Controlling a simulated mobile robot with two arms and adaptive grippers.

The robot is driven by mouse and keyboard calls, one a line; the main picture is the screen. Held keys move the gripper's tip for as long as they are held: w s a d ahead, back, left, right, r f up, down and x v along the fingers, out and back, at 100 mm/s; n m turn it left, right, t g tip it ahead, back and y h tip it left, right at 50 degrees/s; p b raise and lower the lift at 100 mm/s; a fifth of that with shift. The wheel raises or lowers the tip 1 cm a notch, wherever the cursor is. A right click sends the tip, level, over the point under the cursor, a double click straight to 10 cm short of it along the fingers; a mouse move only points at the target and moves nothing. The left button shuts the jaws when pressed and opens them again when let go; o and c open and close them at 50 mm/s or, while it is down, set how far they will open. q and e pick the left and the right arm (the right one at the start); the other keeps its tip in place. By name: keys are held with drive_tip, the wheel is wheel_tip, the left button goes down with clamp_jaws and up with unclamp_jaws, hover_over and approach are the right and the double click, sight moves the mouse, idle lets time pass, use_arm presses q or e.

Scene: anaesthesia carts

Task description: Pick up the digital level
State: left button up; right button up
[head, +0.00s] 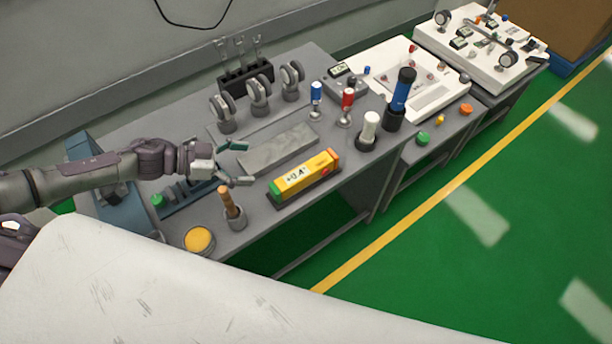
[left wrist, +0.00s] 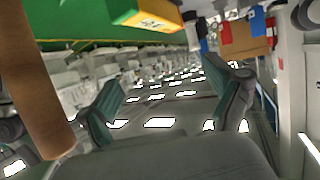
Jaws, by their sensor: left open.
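The digital level (head: 304,175) is a yellow bar with a green end, a red-orange end and a display reading about +0.4°. It lies on a dark base near the front edge of the grey bench in the head view. Part of it shows at the top of the left wrist view (left wrist: 150,14). My left gripper (head: 243,163) is open and empty, with teal fingertips, just left of and behind the level, apart from it. Its two fingers (left wrist: 170,98) stand wide apart in the left wrist view. My right gripper is not in view.
A wooden-handled tool (head: 228,201) stands in a grey holder close to my left gripper; its handle is near in the left wrist view (left wrist: 38,85). A yellow-topped tin (head: 199,240) is at the front. A grey plate (head: 278,148) lies behind the level. Bottles (head: 368,128) stand to the right.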

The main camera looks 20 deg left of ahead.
use_arm(q)
wheel_tip(320, 180, down, 4)
drive_tip(key=b, duration=0.3)
drive_tip(key=p, duration=0.2)
approach(302, 172)
drive_tip(key=x, duration=0.4)
drive_tip(key=shift+w+f, duration=0.1)
drive_tip(key=shift+w, duration=0.1)
drive_tip(key=p+x, duration=0.1)
drive_tip(key=x, duration=0.3)
drive_tip(key=shift+d, duration=0.2)
drive_tip(key=shift+w+d+f, duration=0.15)
drive_tip(key=shift+w+d, duration=0.15)
drive_tip(key=shift+d, duration=0.1)
drive_tip(key=shift+s, duration=0.1)
clamp_jaws()
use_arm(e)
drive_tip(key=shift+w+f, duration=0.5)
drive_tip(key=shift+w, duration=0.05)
